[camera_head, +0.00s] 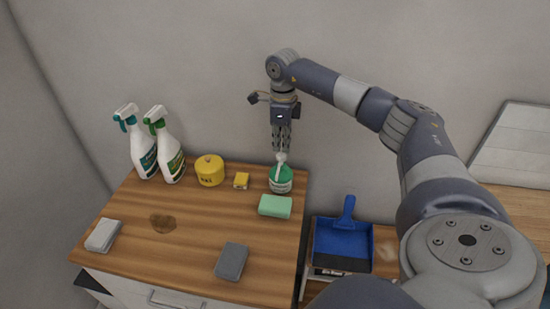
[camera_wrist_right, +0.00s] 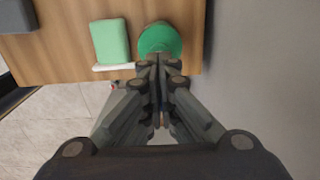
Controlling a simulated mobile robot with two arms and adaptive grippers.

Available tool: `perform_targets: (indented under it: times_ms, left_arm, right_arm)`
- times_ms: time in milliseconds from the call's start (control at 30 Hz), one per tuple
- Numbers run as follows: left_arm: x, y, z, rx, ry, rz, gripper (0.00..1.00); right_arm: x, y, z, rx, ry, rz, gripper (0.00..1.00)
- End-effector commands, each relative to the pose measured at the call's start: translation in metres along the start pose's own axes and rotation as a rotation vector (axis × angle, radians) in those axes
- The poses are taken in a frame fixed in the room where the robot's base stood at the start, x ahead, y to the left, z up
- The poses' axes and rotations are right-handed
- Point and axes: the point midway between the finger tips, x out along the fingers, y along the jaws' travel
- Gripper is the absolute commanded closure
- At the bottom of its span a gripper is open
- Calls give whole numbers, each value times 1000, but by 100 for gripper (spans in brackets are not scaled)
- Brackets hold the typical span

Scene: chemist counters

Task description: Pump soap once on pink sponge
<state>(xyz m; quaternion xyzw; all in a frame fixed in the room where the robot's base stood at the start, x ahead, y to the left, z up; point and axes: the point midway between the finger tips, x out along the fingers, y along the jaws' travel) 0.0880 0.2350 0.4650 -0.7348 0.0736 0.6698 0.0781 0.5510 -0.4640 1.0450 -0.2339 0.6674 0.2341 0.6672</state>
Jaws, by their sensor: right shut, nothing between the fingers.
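The green soap bottle (camera_head: 280,182) with a white pump top (camera_head: 281,158) stands upright near the back right of the wooden counter. My right gripper (camera_head: 281,148) points down right above the pump top, fingers shut and empty; I cannot tell whether they touch it. In the right wrist view the shut fingertips (camera_wrist_right: 160,58) overlap the edge of the green bottle (camera_wrist_right: 160,38). A light green sponge (camera_head: 275,206) lies just in front of the bottle and also shows in the wrist view (camera_wrist_right: 111,41). I see no pink sponge. My left gripper is out of view.
Two spray bottles (camera_head: 143,155) (camera_head: 171,157), a yellow container (camera_head: 210,170) and a small yellow block (camera_head: 241,181) stand left of the soap. Grey (camera_head: 231,261) and pale (camera_head: 102,235) sponges lie in front, near a brown stain (camera_head: 162,222). A blue dustpan (camera_head: 342,240) is at right.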

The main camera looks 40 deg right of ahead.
Motion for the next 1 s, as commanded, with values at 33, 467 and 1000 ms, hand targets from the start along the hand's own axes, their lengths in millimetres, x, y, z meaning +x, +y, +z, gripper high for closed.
perform_targets:
  times_ms: [33,467,1000]
  left_arm:
    - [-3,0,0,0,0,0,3]
    - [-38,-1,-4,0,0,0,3]
    - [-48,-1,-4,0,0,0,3]
  right_arm:
    - [-3,0,0,0,-1,-1,100]
    - [-46,0,0,0,-1,-1,100]
    - [-60,0,0,0,0,0,100]
